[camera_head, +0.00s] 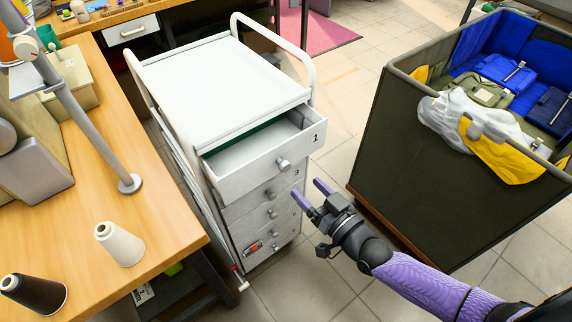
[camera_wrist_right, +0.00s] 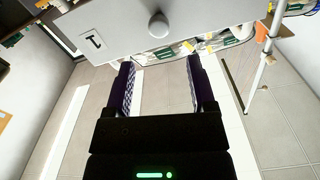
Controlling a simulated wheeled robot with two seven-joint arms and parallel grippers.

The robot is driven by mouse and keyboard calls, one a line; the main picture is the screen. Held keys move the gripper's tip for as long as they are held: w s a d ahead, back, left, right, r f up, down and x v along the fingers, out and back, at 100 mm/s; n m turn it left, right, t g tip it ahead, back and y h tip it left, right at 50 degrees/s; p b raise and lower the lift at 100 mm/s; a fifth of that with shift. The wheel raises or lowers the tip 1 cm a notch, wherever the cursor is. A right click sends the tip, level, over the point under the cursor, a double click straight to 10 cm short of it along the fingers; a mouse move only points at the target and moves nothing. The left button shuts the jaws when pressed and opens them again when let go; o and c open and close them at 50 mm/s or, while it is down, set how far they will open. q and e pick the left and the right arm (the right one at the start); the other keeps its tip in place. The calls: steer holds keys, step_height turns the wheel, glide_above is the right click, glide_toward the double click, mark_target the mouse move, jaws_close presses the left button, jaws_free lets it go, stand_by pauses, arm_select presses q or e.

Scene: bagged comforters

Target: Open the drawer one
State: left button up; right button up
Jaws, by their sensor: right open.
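Drawer one (camera_head: 250,168), labelled "1", is the top drawer of a white wheeled cabinet (camera_head: 222,78). It stands pulled out partway, with its inside showing. Its round knob (camera_head: 283,164) is free of any gripper. My right gripper (camera_head: 310,193) is open and empty, to the right of and below that knob, apart from the cabinet. In the right wrist view the knob (camera_wrist_right: 158,25) and drawer front (camera_wrist_right: 120,30) lie beyond the open fingers (camera_wrist_right: 160,68). My left gripper is out of view.
Several lower drawers (camera_head: 270,213) are shut. A wooden table (camera_head: 150,205) with thread cones (camera_head: 118,244) stands at left. A large dark bin (camera_head: 430,165) with bagged items and cloth stands at right. Tiled floor (camera_head: 330,285) is clear between the cabinet and bin.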

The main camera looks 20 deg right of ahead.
mark_target(287, 168)
steer(key=b+x, duration=0.1)
steer(key=x, duration=0.2)
steer(key=b+x, duration=0.1)
steer(key=x, duration=0.3)
steer(key=shift+w+f, duration=0.15)
steer(key=shift+f, duration=0.1)
steer(key=shift+w+a+r, duration=0.1)
steer(key=shift+w+a, duration=0.1)
steer(key=shift+w, duration=0.3)
steer(key=c, duration=0.8)
jaws_close()
